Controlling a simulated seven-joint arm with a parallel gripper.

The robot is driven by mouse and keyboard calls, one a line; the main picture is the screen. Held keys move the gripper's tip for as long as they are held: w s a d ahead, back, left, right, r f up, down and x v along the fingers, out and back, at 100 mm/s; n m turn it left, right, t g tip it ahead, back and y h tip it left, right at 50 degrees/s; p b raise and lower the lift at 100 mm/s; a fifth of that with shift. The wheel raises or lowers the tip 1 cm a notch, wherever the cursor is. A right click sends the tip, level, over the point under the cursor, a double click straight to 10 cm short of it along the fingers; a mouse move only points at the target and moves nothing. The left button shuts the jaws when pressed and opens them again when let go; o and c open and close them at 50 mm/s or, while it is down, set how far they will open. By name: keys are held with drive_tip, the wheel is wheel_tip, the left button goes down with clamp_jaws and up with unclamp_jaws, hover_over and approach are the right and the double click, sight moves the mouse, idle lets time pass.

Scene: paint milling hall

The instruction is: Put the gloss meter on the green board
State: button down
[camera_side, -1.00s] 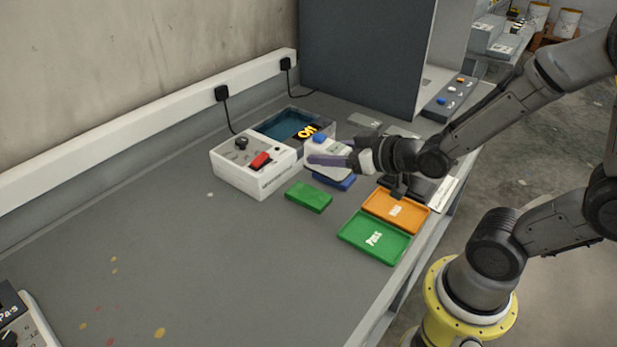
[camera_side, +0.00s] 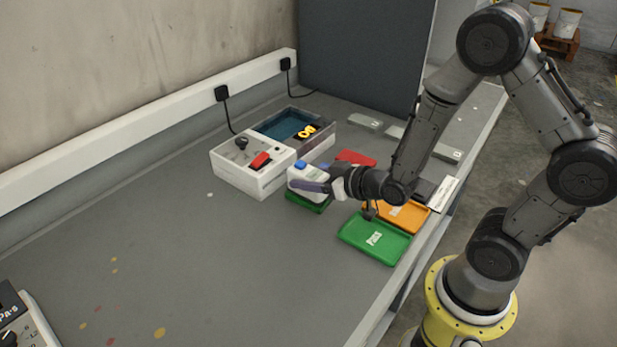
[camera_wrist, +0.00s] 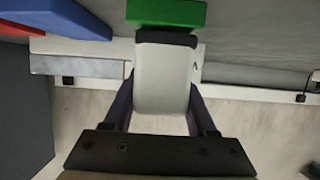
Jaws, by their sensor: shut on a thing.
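A blue board (camera_wrist: 68,14) and a red board (camera_side: 356,158) lie nearby. A white control box (camera_side: 245,170) with a red switch adjoins an open teal-lined bin (camera_side: 280,124). A green tray (camera_side: 360,250) and an orange tray (camera_side: 418,222) are at the front edge. The left table is mostly clear.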

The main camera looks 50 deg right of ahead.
drive_tip(key=shift+f, duration=0.1)
drive_tip(key=shift+c, duration=1)
unclamp_jaws()
drive_tip(key=shift+s+r, duration=0.1)
drive_tip(key=shift+r, duration=0.1)
drive_tip(key=s+r+g, duration=0.4)
drive_tip(key=s+r, duration=0.3)
drive_tip(key=s, duration=0.4)
drive_tip(key=s+a+r+g, duration=0.1)
drive_tip(key=s+r+g, duration=0.3)
drive_tip(key=s+r, duration=0.3)
drive_tip(key=shift+s+r, duration=0.15)
drive_tip(key=shift+s, duration=2.25)
drive_tip(key=shift+a, duration=0.1)
